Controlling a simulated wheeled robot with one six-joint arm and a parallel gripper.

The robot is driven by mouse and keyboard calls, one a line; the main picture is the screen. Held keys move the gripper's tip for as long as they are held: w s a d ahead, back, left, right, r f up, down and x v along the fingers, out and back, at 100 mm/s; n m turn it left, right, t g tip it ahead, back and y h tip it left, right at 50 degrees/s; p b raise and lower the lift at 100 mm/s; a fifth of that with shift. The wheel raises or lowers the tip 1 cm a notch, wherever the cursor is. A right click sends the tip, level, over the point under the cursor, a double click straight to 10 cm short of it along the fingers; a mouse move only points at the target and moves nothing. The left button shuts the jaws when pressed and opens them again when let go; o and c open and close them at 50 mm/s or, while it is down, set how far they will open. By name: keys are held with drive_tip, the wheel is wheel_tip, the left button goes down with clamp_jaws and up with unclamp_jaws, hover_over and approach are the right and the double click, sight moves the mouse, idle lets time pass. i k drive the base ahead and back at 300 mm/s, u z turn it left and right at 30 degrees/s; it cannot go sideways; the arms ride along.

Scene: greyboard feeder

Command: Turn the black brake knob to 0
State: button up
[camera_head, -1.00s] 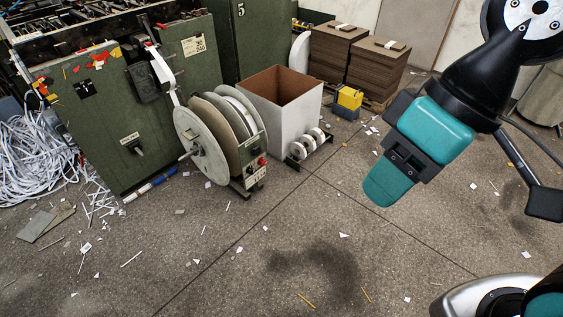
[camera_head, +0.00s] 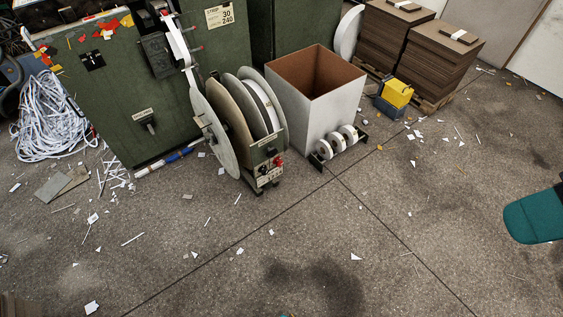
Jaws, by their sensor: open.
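The reel feeder stands on the floor left of centre, with large discs (camera_head: 232,125) on a green stand. Its small control panel (camera_head: 268,165) faces forward and carries red controls (camera_head: 278,161) and small dark parts. The black brake knob is too small to make out surely there, and I cannot read its setting. A larger black handle (camera_head: 148,122) sits under a label on the green cabinet. My gripper (camera_head: 535,216) shows only as a teal finger part at the right edge, far right of the feeder and touching nothing visible. The rest of it is out of frame.
An open white box (camera_head: 325,110) stands right of the feeder, with a rack of small rolls (camera_head: 340,147) before it. Brown stacks (camera_head: 440,65) and a yellow-topped box (camera_head: 396,93) stand behind. White strips (camera_head: 55,115) heap at left. The front floor is open, with paper scraps.

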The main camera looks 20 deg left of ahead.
sight(263, 169)
drive_tip(key=u, duration=0.35)
drive_tip(key=i, duration=0.85)
drive_tip(key=u, duration=0.55)
